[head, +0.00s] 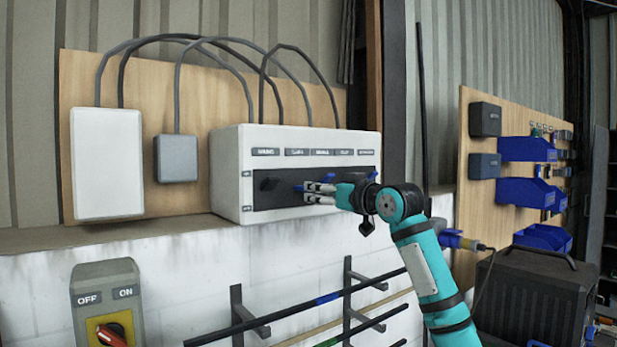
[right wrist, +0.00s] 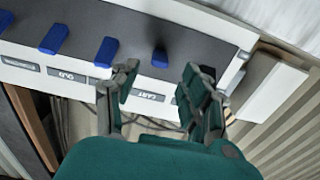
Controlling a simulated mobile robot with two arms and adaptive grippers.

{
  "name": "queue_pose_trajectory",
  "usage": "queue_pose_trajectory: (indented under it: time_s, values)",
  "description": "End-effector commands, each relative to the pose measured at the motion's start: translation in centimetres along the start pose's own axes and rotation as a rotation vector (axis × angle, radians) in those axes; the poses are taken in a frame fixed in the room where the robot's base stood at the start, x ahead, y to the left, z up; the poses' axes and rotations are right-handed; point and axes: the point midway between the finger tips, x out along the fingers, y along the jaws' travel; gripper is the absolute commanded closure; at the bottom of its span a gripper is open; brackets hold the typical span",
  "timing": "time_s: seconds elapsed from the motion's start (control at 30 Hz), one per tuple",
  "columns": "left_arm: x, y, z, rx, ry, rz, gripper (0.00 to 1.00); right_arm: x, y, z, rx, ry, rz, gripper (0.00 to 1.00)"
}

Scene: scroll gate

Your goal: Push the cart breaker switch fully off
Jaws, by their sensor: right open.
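A white breaker box (head: 230,178) with a dark front panel stands on the ledge. It carries a row of labelled switches. In the right wrist view the blue switch by the CART label (right wrist: 148,96) is the cart breaker switch (right wrist: 160,57); it looks shorter than the neighbouring blue levers. My right gripper (head: 318,192) is in front of the panel, near this switch. Its two fingers (right wrist: 163,88) are apart and empty, with the switch just beyond the gap between them. Contact cannot be told. My left gripper is not in view.
A black switch (head: 268,184) is at the panel's left end. Other blue levers (right wrist: 105,50) stand beside the cart switch. Cables arch above the box. A grey OFF/ON box (head: 105,300) with a red knob is at lower left. Bars hang on brackets below.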

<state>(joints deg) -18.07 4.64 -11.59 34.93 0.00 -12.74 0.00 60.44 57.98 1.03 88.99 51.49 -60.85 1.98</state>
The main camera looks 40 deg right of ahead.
Motion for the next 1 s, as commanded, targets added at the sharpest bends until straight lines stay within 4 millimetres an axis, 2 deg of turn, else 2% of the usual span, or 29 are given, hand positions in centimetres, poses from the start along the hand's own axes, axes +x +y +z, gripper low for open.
queue_pose_trajectory:
  time_s: [0.03,0.2,0.27,0.4,0.7,1.0]
  values:
    - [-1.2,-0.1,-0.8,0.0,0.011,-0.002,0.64,1.1,0.0,-0.6,0.004,-0.002,-0.002,0.54]
    - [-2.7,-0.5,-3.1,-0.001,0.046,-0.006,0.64,3.8,0.0,-0.5,0.003,-0.001,-0.002,0.54]
    - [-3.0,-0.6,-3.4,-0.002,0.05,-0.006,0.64,4.5,0.0,-0.4,0.003,0.001,-0.001,0.54]
    - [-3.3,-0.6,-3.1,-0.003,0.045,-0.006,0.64,5.3,0.0,-0.2,0.0,0.001,0.0,0.54]
    - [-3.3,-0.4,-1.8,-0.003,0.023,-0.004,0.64,5.5,0.0,0.0,-0.001,0.001,0.0,0.54]
    - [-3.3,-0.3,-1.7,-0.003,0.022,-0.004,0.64,5.5,0.0,0.0,-0.001,0.001,0.0,0.93]
